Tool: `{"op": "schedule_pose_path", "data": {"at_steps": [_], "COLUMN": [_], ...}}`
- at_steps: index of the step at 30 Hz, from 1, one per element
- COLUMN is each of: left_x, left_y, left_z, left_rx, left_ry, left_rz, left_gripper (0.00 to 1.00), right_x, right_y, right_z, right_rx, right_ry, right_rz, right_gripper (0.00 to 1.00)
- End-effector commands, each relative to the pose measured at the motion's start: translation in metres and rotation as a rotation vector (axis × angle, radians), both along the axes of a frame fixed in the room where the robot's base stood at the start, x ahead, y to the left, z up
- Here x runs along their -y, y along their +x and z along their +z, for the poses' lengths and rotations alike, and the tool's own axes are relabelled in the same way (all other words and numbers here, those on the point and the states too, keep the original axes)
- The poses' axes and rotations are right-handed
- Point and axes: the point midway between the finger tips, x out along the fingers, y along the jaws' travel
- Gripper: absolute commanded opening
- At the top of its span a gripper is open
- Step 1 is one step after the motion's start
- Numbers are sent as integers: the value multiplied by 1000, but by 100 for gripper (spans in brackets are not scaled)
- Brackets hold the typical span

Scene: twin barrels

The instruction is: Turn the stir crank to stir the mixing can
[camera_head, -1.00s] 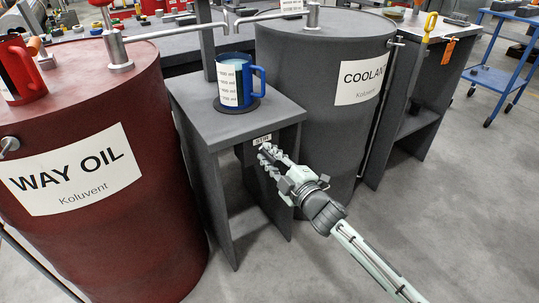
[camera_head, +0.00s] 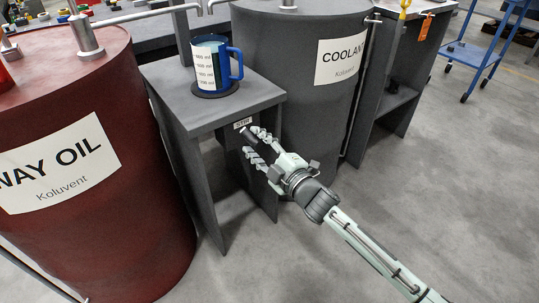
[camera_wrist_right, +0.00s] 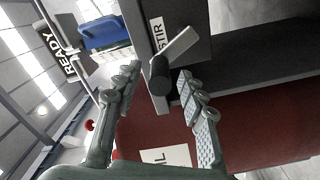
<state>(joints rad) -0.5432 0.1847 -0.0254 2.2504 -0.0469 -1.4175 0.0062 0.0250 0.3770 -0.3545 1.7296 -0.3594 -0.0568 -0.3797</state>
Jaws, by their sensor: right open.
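The STIR label (camera_head: 243,123) is on the stand's front. Below it is the stir crank, with a light arm (camera_wrist_right: 182,45) and a black cylindrical grip (camera_wrist_right: 159,76). My right gripper (camera_head: 256,145) is open at the crank; in the wrist view the black grip lies between its fingertips, with gaps visible. My left gripper is not in view.
The red WAY OIL barrel (camera_head: 100,200) stands left of the stand and the grey COOLANT barrel (camera_head: 305,100) right of it. A grey bench (camera_head: 385,110) and blue cart (camera_head: 478,55) are further right. The floor (camera_head: 440,200) in front is clear.

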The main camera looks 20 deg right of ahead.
Motion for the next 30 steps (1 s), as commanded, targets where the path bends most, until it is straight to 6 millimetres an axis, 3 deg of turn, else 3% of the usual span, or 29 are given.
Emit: {"op": "schedule_pose_path", "data": {"at_steps": [6,12,18,30], "left_x": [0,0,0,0], "left_y": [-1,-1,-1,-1], "left_z": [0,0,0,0], "left_rx": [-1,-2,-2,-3], "left_ry": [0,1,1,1], "left_rz": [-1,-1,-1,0], "left_gripper": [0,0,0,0], "right_x": [17,27,31,30], "right_y": [-47,-76,-85,-85], "right_z": [-1,0,1,1], "right_rx": [-3,0,3,3], "right_ry": [0,0,0,1], "right_rz": [0,1,1,1], "right_gripper": [41,41,41,41]}}
